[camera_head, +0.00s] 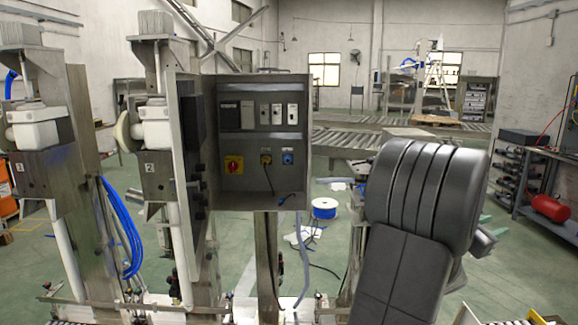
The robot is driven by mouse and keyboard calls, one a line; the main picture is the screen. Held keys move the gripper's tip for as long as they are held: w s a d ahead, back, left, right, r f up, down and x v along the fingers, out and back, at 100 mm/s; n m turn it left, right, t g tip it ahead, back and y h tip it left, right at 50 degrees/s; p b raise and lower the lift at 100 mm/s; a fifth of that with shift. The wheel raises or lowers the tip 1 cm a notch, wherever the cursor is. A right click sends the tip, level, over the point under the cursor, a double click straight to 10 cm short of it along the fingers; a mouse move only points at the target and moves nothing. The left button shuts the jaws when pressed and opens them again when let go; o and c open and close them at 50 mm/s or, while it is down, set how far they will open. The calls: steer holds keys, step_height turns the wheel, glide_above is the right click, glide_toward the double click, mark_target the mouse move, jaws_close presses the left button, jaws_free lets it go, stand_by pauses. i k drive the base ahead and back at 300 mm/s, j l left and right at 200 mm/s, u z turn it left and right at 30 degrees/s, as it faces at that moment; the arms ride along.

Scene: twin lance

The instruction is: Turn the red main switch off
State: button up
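The red main switch (233,164) is a red rotary knob on a yellow plate. It sits at the lower left of the dark panel inside an open grey control cabinet (305,142). I cannot tell which way its handle points. My arm's dark links fill the right front of the view, to the right of the cabinet and apart from it. My gripper is not clearly visible; only a small grey part shows behind the arm at its right.
Right of the switch are a yellow-ringed knob (266,159) and a blue knob (287,158), with light modules above. The cabinet door (195,150) stands open at the left. Two machine columns stand farther left. A workbench with a red tank (549,207) is at right.

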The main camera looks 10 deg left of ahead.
mark_target(233, 165)
steer(key=i+l+u, duration=0.1)
steer(key=u, duration=0.35)
steer(key=i+l+u, duration=0.1)
steer(key=u, duration=0.35)
steer(key=i+l+u, duration=0.2)
steer(key=u, duration=0.25)
steer(key=l+u, duration=0.25)
steer(key=u, duration=0.2)
steer(key=i+l+u, duration=0.1)
steer(key=u, duration=0.15)
steer(key=i+l+u, duration=0.15)
steer(key=u, duration=0.15)
